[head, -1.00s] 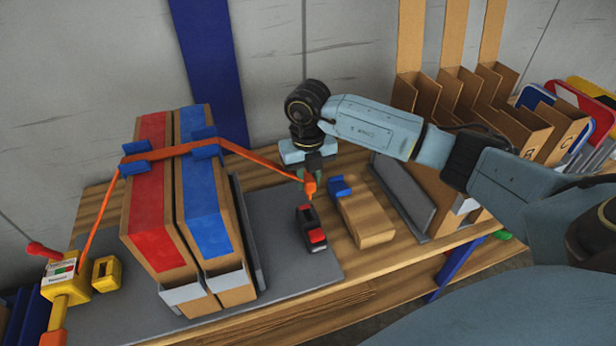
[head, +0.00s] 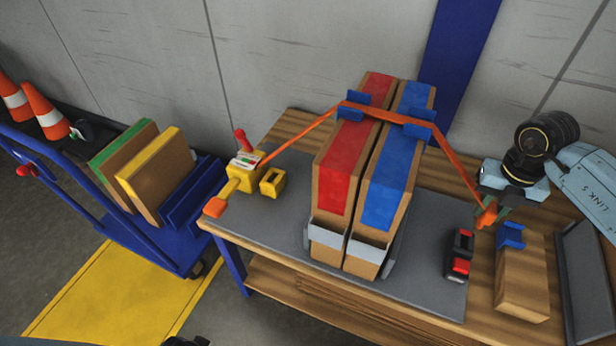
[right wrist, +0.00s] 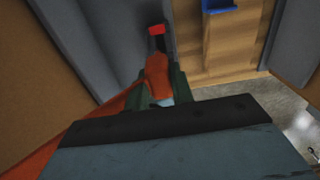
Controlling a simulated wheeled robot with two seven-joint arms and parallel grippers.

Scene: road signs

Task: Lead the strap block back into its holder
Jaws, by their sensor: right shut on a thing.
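My right gripper (head: 493,211) is shut on the orange strap block (head: 486,217), above the table's right part. In the right wrist view the block (right wrist: 157,76) sits between the dark green fingers. The orange strap (head: 455,152) runs from it across the red-banded box (head: 345,165) and blue-banded box (head: 392,180), through blue corner pieces, to the yellow tensioner (head: 243,170) at left. A yellow slotted block (head: 272,182) stands beside the tensioner. A black and red piece (head: 459,256) stands on the grey mat, apart from the strap block. I cannot tell which is the holder. My left gripper is out of view.
A small carton (head: 522,280) with a blue corner piece (head: 510,236) lies right of the black and red piece. A grey upright plate (head: 582,270) stands further right. A blue trolley (head: 150,240) with boards is at left. The mat's left front (head: 285,225) is clear.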

